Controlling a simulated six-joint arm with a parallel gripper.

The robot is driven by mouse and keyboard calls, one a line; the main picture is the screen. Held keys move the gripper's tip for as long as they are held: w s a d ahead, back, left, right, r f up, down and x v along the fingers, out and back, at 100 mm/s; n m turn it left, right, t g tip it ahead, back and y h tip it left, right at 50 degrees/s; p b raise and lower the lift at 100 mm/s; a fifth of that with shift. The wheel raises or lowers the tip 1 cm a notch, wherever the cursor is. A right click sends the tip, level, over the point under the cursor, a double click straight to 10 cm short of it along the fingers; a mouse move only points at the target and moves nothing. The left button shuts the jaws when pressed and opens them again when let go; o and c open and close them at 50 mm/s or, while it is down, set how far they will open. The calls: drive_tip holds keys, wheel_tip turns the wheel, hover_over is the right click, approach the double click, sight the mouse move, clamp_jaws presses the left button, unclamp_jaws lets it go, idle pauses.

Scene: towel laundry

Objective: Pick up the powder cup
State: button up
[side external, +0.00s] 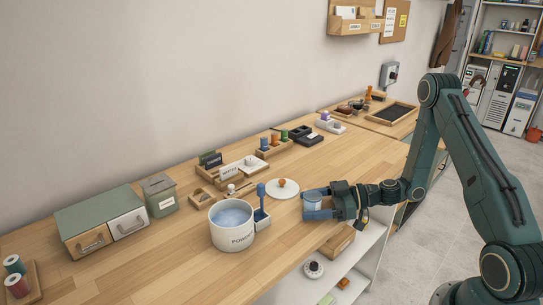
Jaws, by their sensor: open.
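A small blue see-through cup (311,197) stands near the front edge of the wooden worktop, right of the middle. My gripper (322,203) reaches in from the right at the cup's height. Its fingers are open and lie close beside or around the cup; I cannot tell whether they touch it. A large white tub (234,238) with the word POWDER on its front stands to the left, open, with pale blue powder (231,215) inside.
A white round lid (285,189) lies behind the cup. Wooden trays line the wall; a drawer box (100,219) is at left.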

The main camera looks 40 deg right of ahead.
idle(0.5)
drive_tip(key=c, duration=1)
drive_tip(key=shift+c, duration=0.2)
drive_tip(key=shift+r, duration=0.15)
wheel_tip(320, 180, up, 20)
idle(0.4)
idle(0.6)
